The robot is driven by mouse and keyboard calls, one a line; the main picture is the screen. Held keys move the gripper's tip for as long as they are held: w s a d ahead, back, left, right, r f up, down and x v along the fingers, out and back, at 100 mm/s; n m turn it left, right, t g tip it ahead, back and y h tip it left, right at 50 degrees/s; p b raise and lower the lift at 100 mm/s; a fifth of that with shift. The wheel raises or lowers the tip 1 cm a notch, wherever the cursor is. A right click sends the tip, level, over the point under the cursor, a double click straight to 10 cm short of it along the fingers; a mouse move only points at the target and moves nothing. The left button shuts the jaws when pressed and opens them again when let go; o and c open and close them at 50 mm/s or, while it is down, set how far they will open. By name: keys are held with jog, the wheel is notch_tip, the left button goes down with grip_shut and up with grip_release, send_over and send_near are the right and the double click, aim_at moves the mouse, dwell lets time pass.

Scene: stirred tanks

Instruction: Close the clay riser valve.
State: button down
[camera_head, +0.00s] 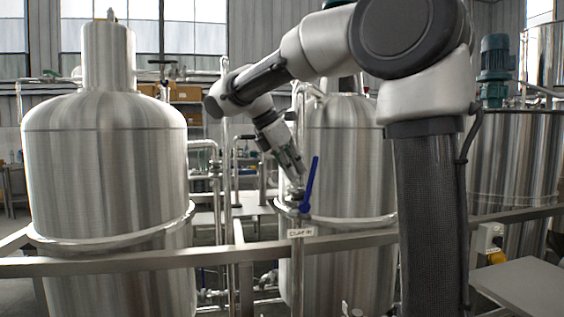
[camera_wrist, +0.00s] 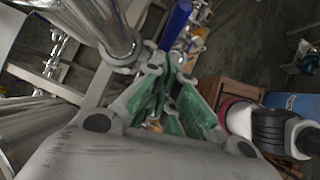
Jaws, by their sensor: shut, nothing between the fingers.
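The clay riser valve has a blue lever handle (camera_head: 311,185) that points up, its top leaning a little to the right, roughly along its vertical pipe. A white tag (camera_head: 301,233) reading "CLAY RI" sits on the pipe just below. My gripper (camera_head: 299,176) is just left of the lever and points down to the right; the fingers are shut with nothing between them. In the wrist view the blue lever (camera_wrist: 176,22) shows just beyond the green-padded fingertips of my gripper (camera_wrist: 172,72). Whether the fingertips touch the lever or valve body I cannot tell.
A steel tank (camera_head: 105,170) stands at the left and another (camera_head: 347,160) close behind the valve. A grey rail (camera_head: 120,263) crosses in front. A tank with a green motor (camera_head: 495,68) and a grey table (camera_head: 528,285) are at the right.

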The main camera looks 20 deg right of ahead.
jog(key=shift+d+f, duration=0.1)
jog(key=shift+d, duration=0.35)
jog(key=shift+d, duration=0.15)
